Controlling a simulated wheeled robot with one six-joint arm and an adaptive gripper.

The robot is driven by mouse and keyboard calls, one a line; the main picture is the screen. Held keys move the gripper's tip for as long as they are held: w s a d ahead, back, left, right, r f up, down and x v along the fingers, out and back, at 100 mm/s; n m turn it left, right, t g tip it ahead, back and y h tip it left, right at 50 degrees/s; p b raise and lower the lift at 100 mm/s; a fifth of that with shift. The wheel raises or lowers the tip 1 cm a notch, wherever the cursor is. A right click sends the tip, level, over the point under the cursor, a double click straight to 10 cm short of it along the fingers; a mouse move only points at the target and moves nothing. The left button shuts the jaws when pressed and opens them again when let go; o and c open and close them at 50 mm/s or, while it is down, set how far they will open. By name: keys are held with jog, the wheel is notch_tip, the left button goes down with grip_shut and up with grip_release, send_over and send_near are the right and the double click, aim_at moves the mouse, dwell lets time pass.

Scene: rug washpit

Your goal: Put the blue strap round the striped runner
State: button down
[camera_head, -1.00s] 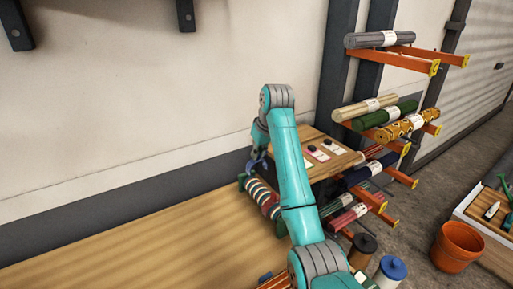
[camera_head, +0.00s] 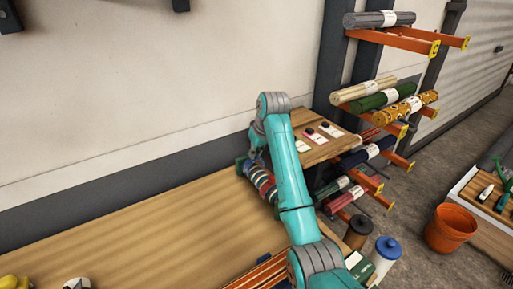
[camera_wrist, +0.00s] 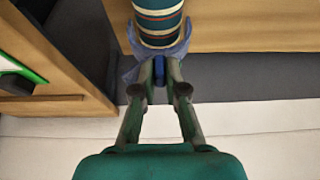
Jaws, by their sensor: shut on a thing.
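The striped runner (camera_head: 262,184) is a roll with teal, cream and red bands at the far end of the long wooden bench, partly behind my arm. It shows upright at the top of the wrist view (camera_wrist: 158,20). The blue strap (camera_wrist: 130,76) is a blue-grey band at the runner's near end in the wrist view, spreading to both sides of it. Whether it goes fully round cannot be seen. My gripper (camera_wrist: 160,80) is shut on the strap's darker blue part, just off the runner's end. The fingertips are hard to make out in the head view.
A small wooden table (camera_head: 335,147) with cards stands behind my arm. An orange rack (camera_head: 400,43) of rolled rugs, spools (camera_head: 386,250) and a terracotta pot (camera_head: 450,228) are at the right.

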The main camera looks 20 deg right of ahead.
aim_at(256, 159)
jog(key=shift+f, duration=1.65)
jog(key=c, duration=1.1)
grip_release()
jog(key=shift+c, duration=0.2)
jog(key=shift+r, duration=0.1)
